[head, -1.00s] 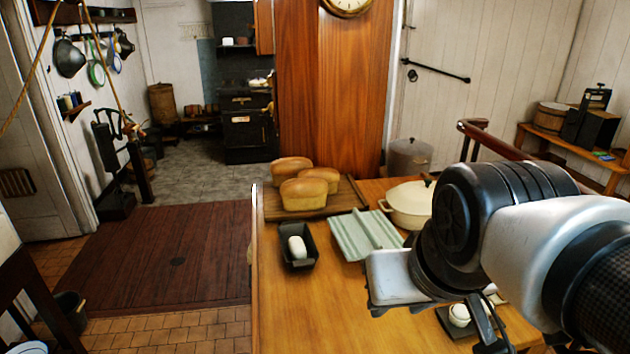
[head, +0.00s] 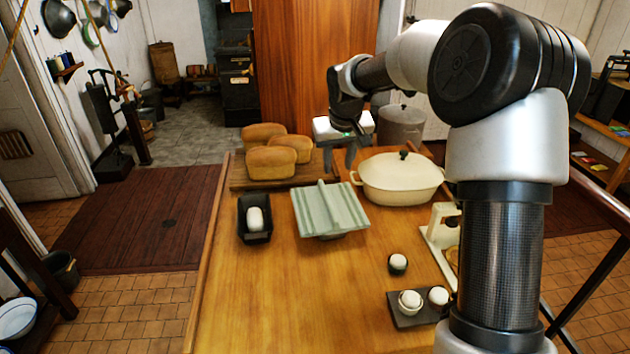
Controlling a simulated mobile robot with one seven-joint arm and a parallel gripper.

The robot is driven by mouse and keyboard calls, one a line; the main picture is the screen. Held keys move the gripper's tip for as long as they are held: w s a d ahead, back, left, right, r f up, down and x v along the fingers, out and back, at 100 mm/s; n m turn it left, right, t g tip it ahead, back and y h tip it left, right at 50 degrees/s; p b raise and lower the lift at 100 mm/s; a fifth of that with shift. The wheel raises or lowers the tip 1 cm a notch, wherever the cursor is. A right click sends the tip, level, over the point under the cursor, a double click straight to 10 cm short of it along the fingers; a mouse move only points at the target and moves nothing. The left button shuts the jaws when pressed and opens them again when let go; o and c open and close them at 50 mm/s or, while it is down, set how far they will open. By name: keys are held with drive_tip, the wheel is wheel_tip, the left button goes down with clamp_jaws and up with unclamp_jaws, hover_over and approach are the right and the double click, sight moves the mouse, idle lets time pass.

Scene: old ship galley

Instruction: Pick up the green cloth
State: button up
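A cream lidded pot (head: 398,182) stands right of the cloth, close to my gripper. Bread loaves (head: 270,162) sit on a board at back left. A dark tin (head: 254,220) with a white item is left of the cloth. Egg cups (head: 410,302) stand at front right.

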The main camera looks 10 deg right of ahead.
drive_tip(key=w+f, duration=0.4)
drive_tip(key=p, duration=0.1)
hover_over(328, 199)
drive_tip(key=s, duration=0.3)
drive_tip(key=shift+y, duration=0.3)
drive_tip(key=f, duration=1.1)
drive_tip(key=shift+w+d+f, duration=0.1)
drive_tip(key=shift+d, duration=0.25)
drive_tip(key=x, duration=0.1)
drive_tip(key=p+x, duration=0.1)
drive_tip(key=x, duration=0.2)
drive_tip(key=shift+w+a+p, duration=0.2)
drive_tip(key=shift+a+p, duration=0.1)
drive_tip(key=shift+w+f, duration=0.25)
drive_tip(key=shift+f, duration=0.25)
clamp_jaws()
